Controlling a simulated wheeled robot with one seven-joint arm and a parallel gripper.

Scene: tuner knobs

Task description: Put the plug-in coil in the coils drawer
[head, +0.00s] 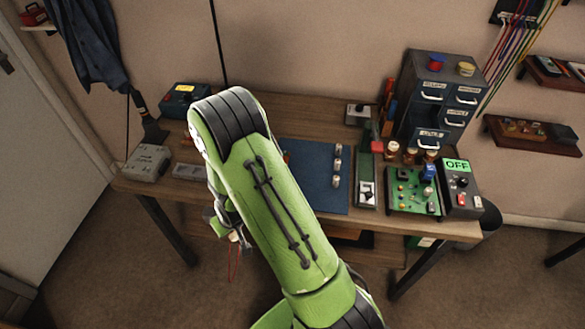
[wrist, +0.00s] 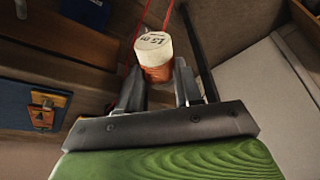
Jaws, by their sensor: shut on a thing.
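My gripper (wrist: 160,85) is shut on the plug-in coil (wrist: 155,57), which has a white top with dark lettering and a copper-brown body. In the head view my green arm covers most of the gripper, which hangs low at the front of the bench, left of centre. The grey drawer cabinet (head: 438,98) stands at the back right of the bench, far from my gripper. The lower left drawer (head: 430,135) has a label that may read coils; the lettering is too small to be sure.
The wooden bench (head: 295,110) holds a blue mat (head: 318,165) with small cylinders. A green circuit board (head: 412,192), a dark box with an OFF display (head: 457,168) and several brown jars stand before the cabinet. A grey box (head: 148,163) sits at the left end.

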